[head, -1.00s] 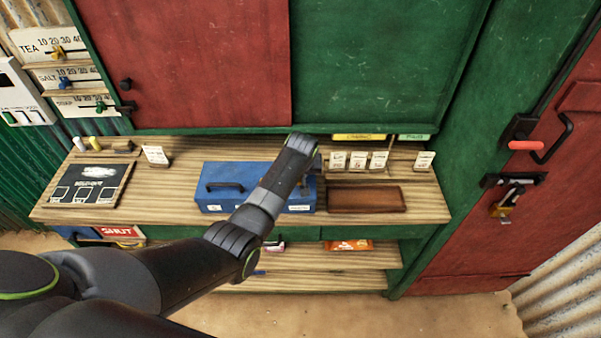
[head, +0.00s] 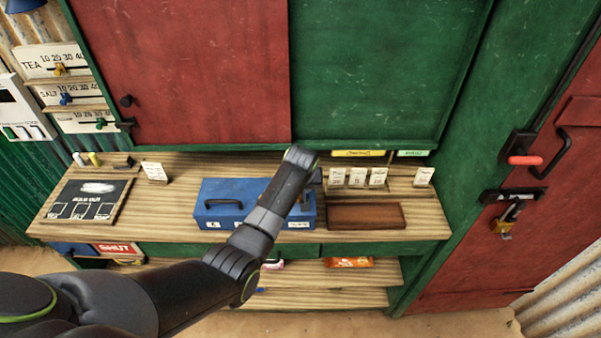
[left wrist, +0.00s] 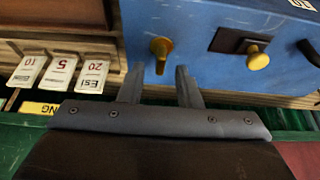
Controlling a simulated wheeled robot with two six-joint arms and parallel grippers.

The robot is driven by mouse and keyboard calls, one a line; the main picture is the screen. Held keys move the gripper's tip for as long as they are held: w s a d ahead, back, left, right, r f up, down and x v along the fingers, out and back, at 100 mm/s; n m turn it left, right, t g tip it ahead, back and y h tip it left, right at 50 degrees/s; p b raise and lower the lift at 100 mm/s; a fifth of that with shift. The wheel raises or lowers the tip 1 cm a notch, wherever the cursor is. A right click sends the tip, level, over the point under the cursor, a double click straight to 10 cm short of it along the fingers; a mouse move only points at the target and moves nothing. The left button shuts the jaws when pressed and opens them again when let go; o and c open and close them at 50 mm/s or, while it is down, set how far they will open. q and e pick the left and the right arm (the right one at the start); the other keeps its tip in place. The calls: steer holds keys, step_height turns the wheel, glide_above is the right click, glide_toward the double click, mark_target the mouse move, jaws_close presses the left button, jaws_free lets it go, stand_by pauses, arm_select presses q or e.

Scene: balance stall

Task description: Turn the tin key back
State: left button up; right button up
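The blue tin (head: 264,188) sits on the wooden counter, with a black handle on its left part. My left arm crosses in front of its right part and hides it in the head view. In the left wrist view the tin (left wrist: 210,25) fills the upper right. A yellow key-like piece (left wrist: 160,47) stands out from its face, and a brass knob (left wrist: 257,57) sits in a dark slot to the right. My left gripper (left wrist: 160,75) is open and empty. Its fingertips are either side of the yellow piece's line, just short of it. My right gripper is out of view.
A brown tray (head: 367,216) lies right of the tin, with several price cards (head: 357,177) behind it. A slate board (head: 85,203) is at the left of the counter. A red door with a bolt (head: 525,160) is at the right.

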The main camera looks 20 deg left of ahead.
arm_select(q)
steer(key=b+v, duration=0.3)
steer(key=v, duration=1.2)
steer(key=shift+r, duration=0.4)
steer(key=shift+s, duration=0.15)
